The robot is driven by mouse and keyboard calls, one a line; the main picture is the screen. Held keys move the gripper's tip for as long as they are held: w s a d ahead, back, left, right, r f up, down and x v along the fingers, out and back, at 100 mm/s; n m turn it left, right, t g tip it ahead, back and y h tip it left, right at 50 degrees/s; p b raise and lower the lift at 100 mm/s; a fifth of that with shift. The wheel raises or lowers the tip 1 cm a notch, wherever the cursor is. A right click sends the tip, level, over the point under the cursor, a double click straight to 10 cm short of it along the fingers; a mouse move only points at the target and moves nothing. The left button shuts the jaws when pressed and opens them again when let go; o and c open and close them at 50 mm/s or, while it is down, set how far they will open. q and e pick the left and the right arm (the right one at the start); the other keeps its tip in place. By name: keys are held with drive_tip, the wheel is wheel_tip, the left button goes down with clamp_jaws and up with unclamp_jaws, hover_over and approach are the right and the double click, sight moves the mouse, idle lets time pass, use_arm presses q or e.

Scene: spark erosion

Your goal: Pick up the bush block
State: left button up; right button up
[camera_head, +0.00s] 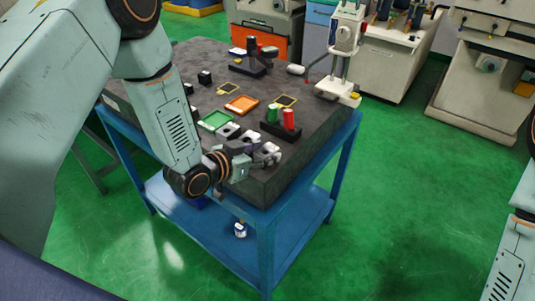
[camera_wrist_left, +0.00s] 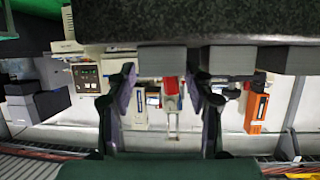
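Small grey metal blocks stand in a row near the front edge of the dark stone table; one (camera_head: 228,130) is clear of the gripper. I cannot tell which one is the bush block. My left gripper (camera_head: 256,154) is at the front end of this row, partly covering the nearest blocks. In the left wrist view, which is upside down, the gripper (camera_wrist_left: 163,80) is open. A grey block (camera_wrist_left: 162,58) lies ahead, in line with the gap between the fingers, and nothing is held. A second grey block (camera_wrist_left: 228,60) is to its right. My right gripper is out of view.
The stone table top (camera_head: 325,122) has a blue frame (camera_head: 342,165). A green tray (camera_head: 215,120), an orange tray (camera_head: 241,104) and a dark holder with red and green cylinders (camera_head: 280,131) stand near the blocks. A white instrument stand (camera_head: 338,92) is at the far right corner.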

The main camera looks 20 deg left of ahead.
use_arm(q)
drive_tip(key=shift+w+d+f, duration=0.15)
drive_tip(key=shift+w+d, duration=0.05)
drive_tip(key=shift+w, duration=0.1)
drive_tip(key=shift+w+a+f, duration=0.15)
drive_tip(key=shift+w, duration=0.1)
drive_tip(key=shift+s+r, duration=0.2)
drive_tip(key=shift+s, duration=0.1)
drive_tip(key=c, duration=0.4)
drive_tip(key=shift+w+f, duration=0.1)
drive_tip(key=shift+w, duration=0.05)
drive_tip(key=c, duration=0.5)
clamp_jaws()
